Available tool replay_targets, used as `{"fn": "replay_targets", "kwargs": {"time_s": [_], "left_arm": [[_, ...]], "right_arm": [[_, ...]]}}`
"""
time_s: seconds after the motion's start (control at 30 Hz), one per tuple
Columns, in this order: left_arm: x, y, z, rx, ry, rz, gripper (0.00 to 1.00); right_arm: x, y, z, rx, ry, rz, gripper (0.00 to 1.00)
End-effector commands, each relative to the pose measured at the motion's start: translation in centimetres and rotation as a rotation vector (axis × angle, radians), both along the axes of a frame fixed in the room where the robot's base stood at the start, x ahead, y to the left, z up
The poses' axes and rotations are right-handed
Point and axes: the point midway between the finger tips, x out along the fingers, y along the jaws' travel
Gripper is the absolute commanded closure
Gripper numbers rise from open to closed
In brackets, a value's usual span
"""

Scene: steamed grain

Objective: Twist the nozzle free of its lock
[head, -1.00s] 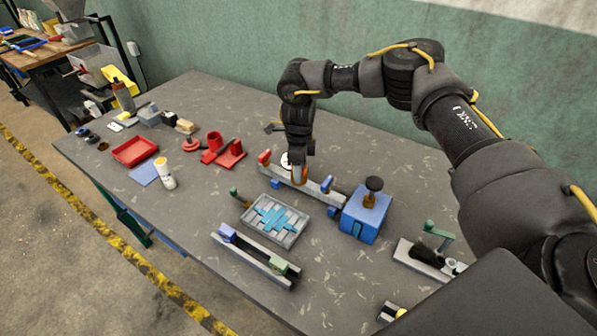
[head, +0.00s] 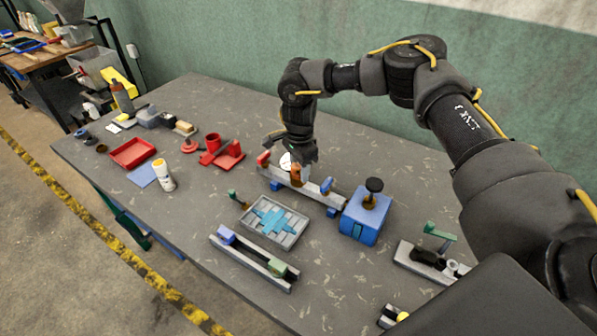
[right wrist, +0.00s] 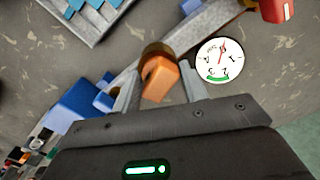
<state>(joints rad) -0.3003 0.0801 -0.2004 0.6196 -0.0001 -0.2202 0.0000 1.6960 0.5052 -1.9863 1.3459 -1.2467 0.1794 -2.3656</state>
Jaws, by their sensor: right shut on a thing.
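An orange piece with a brown round collar, which I take to be the nozzle (right wrist: 160,78), sits at the grey metal rail fixture (head: 312,190) in the middle of the table. My right gripper (head: 297,169) comes down on it from above. In the right wrist view the two fingers of the right gripper (right wrist: 162,84) stand on either side of the orange piece, shut on it. A round white dial gauge (right wrist: 219,60) is beside the fingers. Whether the nozzle's lock is free cannot be seen. My left gripper is not in view.
A blue box with a dark knob (head: 366,214) stands right of the rail. A grey tray with blue pieces (head: 297,235) and a lower rail (head: 250,262) lie in front. Red parts (head: 228,158) and a white bottle (head: 163,176) are to the left.

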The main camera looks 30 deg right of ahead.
Motion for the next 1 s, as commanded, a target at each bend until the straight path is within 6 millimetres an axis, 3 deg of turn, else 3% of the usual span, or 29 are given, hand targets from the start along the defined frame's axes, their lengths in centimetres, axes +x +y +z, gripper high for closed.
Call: {"fn": "replay_targets", "kwargs": {"time_s": [0.23, 0.6, 1.0], "left_arm": [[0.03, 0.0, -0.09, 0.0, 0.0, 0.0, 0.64], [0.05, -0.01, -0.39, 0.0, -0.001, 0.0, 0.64], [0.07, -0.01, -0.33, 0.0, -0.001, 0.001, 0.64]], "right_arm": [[-0.15, 0.33, -0.19, 0.002, 0.006, 0.043, 0.77], [0.04, 0.52, -0.2, 0.004, 0.004, 0.525, 0.77], [0.21, 0.33, 0.03, 0.001, -0.002, 0.606, 0.76]]}}
